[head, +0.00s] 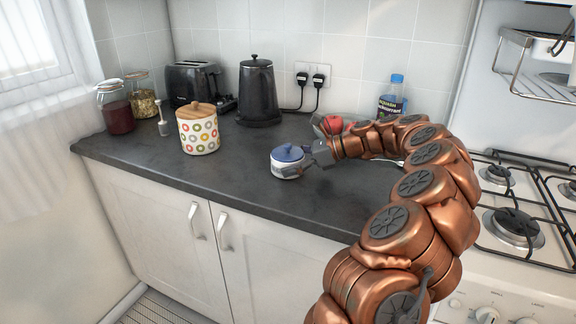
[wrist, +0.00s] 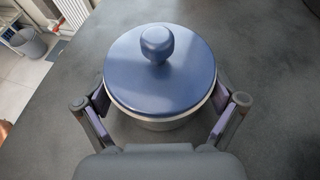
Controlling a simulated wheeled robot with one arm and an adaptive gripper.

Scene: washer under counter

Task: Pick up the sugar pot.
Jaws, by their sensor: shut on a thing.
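The sugar pot (head: 287,162) is a small white pot with a blue knobbed lid, near the front edge of the dark counter in the head view. In the wrist view its blue lid (wrist: 160,75) fills the middle, with a strip of pale body below it. My gripper (head: 309,158) reaches it from the right. In the wrist view my gripper (wrist: 160,112) has one finger on each side of the pot, shut on its body. The pot is upright. The pot's underside is hidden, so I cannot tell whether it touches the counter.
A dotted canister (head: 198,133) with a wooden lid stands left of the pot. A black kettle (head: 258,92), a toaster (head: 193,84) and jars (head: 116,108) stand behind. A fruit bowl (head: 319,124) and a squash bottle (head: 392,99) are near my arm. The gas hob (head: 520,220) is at right.

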